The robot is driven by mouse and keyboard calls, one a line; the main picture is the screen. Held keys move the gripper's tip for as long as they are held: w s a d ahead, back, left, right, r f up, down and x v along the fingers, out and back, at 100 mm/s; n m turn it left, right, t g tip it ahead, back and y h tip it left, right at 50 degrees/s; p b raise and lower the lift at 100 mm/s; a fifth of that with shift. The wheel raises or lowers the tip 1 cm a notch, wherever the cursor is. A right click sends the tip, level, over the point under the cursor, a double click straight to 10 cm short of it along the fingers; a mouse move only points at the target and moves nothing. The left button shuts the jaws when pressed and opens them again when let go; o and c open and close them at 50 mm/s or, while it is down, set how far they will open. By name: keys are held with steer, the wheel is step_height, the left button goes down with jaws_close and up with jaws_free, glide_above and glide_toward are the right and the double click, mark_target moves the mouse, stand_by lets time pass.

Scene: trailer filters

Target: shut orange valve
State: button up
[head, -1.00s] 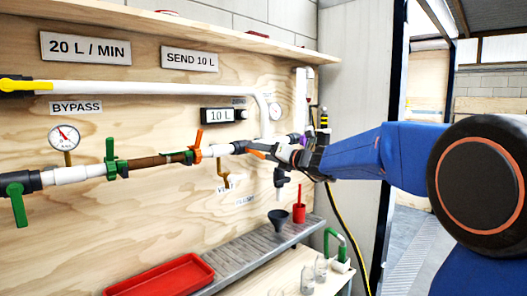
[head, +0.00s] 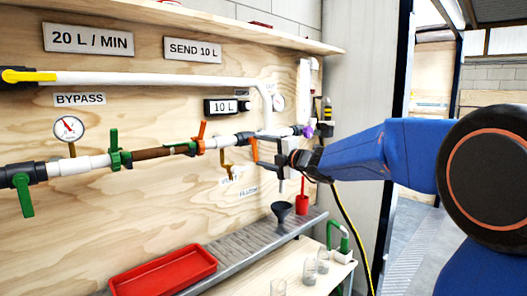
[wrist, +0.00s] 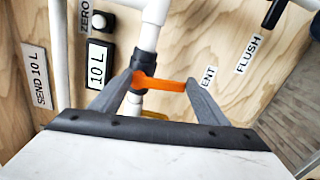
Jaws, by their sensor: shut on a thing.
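The orange valve has an orange lever (head: 254,149) on the white pipe (head: 222,142), beside my gripper in the head view. In the wrist view the orange lever (wrist: 165,85) points right from the dark valve body (wrist: 145,62), crosswise to the pipe. My gripper (head: 264,152) is at the lever; in the wrist view its two fingers (wrist: 160,84) are at either end of the lever, shut on it. My gripper partly hides the valve in the head view.
An orange clamp (head: 200,137) and green clamp (head: 115,150) hold the brown filter section (head: 152,153). A green lever (head: 25,195) hangs at left; a purple lever (head: 309,129) is at right. A red tray (head: 163,273), funnel (head: 281,211) and glasses (head: 310,272) stand below.

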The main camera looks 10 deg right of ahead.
steer(key=shift+s+a+f+m, duration=0.1)
steer(key=shift+a+f+m, duration=0.1)
steer(key=shift+m, duration=0.5)
steer(key=o, duration=1.5)
steer(key=shift+r, duration=0.1)
steer(key=v, duration=1.7)
steer(key=shift+s, duration=0.2)
steer(key=shift+d, duration=0.1)
